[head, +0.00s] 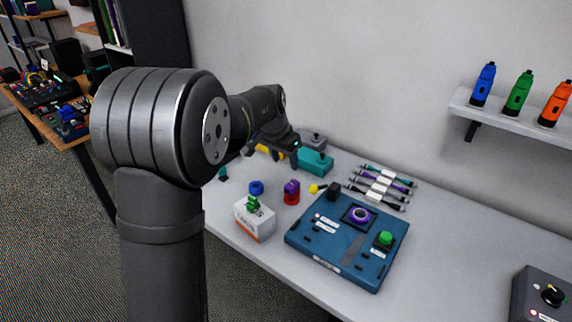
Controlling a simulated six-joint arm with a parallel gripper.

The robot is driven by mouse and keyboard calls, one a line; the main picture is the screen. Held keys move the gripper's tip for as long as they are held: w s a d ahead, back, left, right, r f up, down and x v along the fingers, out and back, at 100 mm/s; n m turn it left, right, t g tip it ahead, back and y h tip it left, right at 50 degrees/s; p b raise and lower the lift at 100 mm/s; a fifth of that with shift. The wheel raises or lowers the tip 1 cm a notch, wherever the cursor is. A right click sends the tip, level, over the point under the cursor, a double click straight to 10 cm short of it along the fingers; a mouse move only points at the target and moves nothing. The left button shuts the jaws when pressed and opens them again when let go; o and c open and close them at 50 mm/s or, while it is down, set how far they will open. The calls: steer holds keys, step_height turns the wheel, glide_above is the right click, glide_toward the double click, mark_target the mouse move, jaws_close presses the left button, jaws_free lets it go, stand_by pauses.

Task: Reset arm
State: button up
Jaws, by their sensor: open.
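My gripper (285,160) is at the end of my dark grey arm, above the back left part of the light table (440,235). It points downward, with its fingers small and partly dark against the things behind. It looks open and I see nothing held in it. Several cables (380,187) with white bands lie side by side toward the back of the table, right of the gripper.
A blue panel box (330,258) with a purple ring and green button stands in the middle. A white box (254,221), a red and purple piece (291,193) and a teal box (316,163) stand near it. Bottles stand on a wall shelf (520,122).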

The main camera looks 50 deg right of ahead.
mark_target(292, 184)
stand_by(0.3)
steer(key=x, duration=1.2)
steer(key=shift+f, duration=0.1)
steer(key=shift+r, duration=1.85)
steer(key=shift+f, duration=0.15)
